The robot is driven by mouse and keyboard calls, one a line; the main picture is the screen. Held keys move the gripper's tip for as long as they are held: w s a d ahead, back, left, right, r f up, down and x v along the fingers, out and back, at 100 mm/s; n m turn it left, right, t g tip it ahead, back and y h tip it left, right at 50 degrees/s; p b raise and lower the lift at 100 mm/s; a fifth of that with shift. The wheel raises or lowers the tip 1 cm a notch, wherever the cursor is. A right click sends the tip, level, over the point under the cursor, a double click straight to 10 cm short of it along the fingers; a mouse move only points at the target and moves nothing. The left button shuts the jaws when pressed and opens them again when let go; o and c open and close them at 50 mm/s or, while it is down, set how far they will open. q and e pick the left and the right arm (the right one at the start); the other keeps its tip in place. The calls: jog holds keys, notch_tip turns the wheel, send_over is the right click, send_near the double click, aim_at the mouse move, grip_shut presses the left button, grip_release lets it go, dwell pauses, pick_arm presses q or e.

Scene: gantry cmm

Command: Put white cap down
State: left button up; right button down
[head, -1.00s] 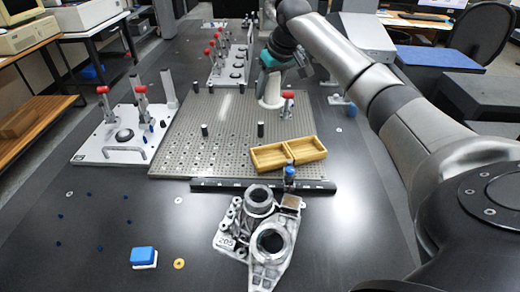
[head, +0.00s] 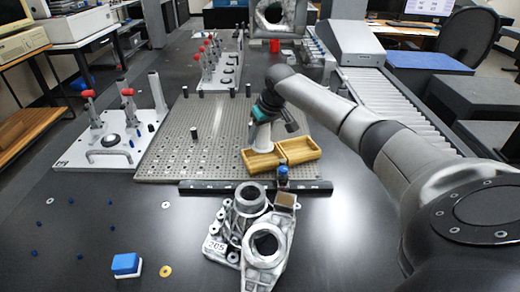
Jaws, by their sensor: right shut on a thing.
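My right gripper (head: 264,132) points down over the left compartment of the yellow two-part tray (head: 301,158), at the front right of the perforated plate. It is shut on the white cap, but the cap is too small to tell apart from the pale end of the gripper. The gripper's lower end overlaps the back of the left compartment in the picture; I cannot tell whether it touches the tray. The right compartment looks empty. My left gripper is out of view.
A grey casting (head: 265,245) stands in front of the tray, with a small blue-topped part (head: 282,177) between them. Red-handled clamps stand on a white plate (head: 105,150) at left. A blue-and-white block (head: 126,265) lies front left.

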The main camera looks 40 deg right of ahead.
aim_at(260, 147)
jog(key=shift+f+b, duration=0.5)
jog(key=shift+f, duration=0.9)
jog(key=shift+f+b, duration=0.3)
jog(key=shift+f, duration=0.45)
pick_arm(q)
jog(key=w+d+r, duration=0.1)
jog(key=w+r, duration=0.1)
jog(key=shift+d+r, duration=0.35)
pick_arm(e)
jog(key=shift+s, duration=0.1)
jog(key=shift+f, duration=0.1)
